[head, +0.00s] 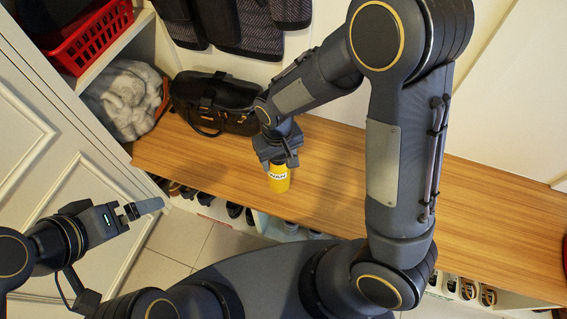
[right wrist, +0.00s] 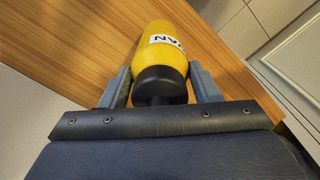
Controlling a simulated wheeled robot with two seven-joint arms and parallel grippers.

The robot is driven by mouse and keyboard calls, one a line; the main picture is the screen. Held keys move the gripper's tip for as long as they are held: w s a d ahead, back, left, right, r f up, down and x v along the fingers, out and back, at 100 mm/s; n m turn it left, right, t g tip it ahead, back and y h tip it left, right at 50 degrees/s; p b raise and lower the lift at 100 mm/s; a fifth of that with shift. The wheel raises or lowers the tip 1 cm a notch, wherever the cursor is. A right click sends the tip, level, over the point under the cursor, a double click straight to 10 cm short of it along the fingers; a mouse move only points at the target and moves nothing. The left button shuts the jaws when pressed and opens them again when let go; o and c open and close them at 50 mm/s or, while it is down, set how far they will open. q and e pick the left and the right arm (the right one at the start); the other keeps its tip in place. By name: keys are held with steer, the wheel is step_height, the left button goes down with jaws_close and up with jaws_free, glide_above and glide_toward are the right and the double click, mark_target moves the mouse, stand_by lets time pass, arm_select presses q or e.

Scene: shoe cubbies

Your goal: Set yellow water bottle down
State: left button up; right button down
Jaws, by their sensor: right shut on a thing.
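The yellow water bottle (head: 278,180) has a white label with dark letters and shows below my right gripper (head: 279,162) in the head view, over the wooden bench top (head: 340,165). In the right wrist view the bottle (right wrist: 172,42) has a black cap end between the two fingers, and my right gripper (right wrist: 160,90) is shut on it. Whether the bottle's base touches the bench cannot be told. My left gripper (head: 143,209) is at the lower left, away from the bottle; its jaw opening is not clear.
A black handbag (head: 215,95) stands on the bench left of the bottle. A red basket (head: 90,35) and a grey furry item (head: 125,98) sit in the left shelves. Shoes (head: 240,212) fill cubbies below the bench. The bench right of the bottle is clear.

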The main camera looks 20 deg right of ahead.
steer(key=shift+w+d+f+b, duration=0.25)
steer(key=shift+d+f, duration=0.1)
steer(key=shift+f, duration=0.6)
steer(key=shift+w+d+f+b, duration=0.1)
steer(key=shift+w+d+f, duration=0.2)
steer(key=shift+f, duration=0.7)
steer(key=shift+w+d+f+b, duration=0.2)
steer(key=shift+d+f, duration=0.15)
steer(key=shift+f, duration=0.6)
steer(key=shift+f, duration=0.1)
steer(key=shift+c, duration=2.4)
jaws_free()
